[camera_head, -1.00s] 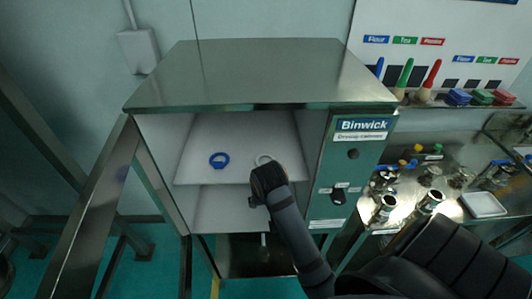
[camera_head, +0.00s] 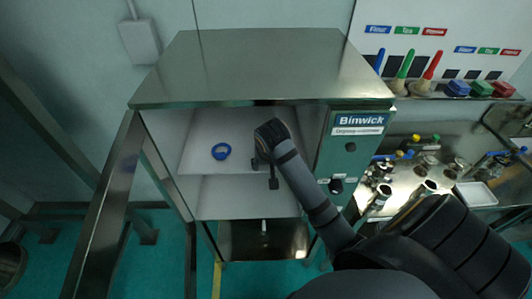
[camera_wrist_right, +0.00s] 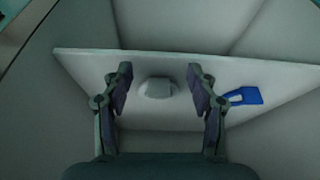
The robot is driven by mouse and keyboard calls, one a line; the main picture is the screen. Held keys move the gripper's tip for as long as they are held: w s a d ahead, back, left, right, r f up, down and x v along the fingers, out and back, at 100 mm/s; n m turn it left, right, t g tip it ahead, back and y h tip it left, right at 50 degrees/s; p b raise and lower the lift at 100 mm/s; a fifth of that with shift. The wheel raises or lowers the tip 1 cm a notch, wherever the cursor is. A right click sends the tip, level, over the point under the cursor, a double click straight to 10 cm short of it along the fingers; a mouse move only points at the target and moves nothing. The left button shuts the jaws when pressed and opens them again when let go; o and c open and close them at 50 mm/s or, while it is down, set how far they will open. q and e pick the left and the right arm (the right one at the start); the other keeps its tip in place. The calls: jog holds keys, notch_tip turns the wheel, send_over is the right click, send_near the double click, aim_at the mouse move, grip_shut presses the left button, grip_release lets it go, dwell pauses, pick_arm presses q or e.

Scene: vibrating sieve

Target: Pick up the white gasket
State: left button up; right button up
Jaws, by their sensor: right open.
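The white gasket (camera_wrist_right: 157,88) lies on the upper white shelf of the steel cabinet. In the right wrist view it sits midway between the two fingers of my right gripper (camera_wrist_right: 160,88), apart from both. The gripper is open. In the head view my right gripper (camera_head: 264,168) reaches into the cabinet, and my arm hides the white gasket. My left gripper is not in view.
A bench (camera_head: 455,190) holds several metal fittings.

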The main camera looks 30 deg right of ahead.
jog(key=w, duration=0.1)
jog(key=w+d, duration=0.1)
jog(key=w+p, duration=0.1)
jog(key=shift+d+r, duration=0.25)
jog(key=shift+d, duration=0.1)
jog(key=shift+w+d+f+p, duration=0.4)
jog(key=shift+w+f+p, duration=0.2)
jog(key=shift+f, duration=0.25)
jog(key=shift+s+a, duration=0.1)
jog(key=shift+c, duration=1.6)
jog(key=c, duration=0.7)
